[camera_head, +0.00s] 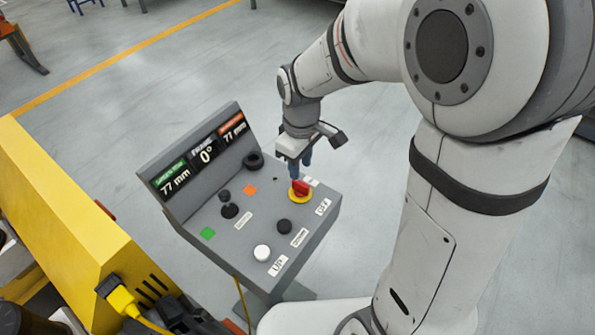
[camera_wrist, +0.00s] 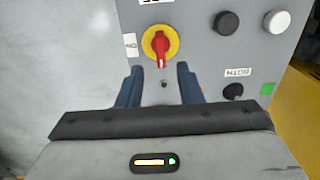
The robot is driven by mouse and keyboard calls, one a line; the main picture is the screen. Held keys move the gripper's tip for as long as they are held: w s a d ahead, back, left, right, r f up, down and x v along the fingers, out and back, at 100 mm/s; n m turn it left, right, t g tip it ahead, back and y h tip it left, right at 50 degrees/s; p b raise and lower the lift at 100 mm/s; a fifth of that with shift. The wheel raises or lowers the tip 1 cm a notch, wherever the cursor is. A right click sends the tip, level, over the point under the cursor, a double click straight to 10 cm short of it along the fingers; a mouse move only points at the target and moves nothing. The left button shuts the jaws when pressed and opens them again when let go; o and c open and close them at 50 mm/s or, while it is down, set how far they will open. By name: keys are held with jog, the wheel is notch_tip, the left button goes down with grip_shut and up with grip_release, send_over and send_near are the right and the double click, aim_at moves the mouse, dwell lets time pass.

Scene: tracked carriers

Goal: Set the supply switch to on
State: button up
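The supply switch is a red rotary handle on a round yellow plate (camera_head: 299,194) on the grey control panel's sloped top. In the wrist view the red handle (camera_wrist: 160,47) points down toward my gripper, with its plate around it. A label on its left seems to read "ON", sideways; another label above it is cut off. My gripper (camera_wrist: 160,78) has its two blue fingers apart with nothing between them. The fingertips lie just below the switch in the wrist view. In the head view my gripper (camera_head: 301,169) hangs over the panel by the switch; contact cannot be told.
A yellow machine body (camera_head: 62,215) stands to the left. Open grey floor lies behind.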

aim_at(300, 182)
notch_tip(300, 182, down, 7)
jog(key=shift+f, duration=0.15)
jog(key=shift+c, duration=0.2)
grip_shut()
jog(key=shift+a, duration=0.1)
dwell(0.4)
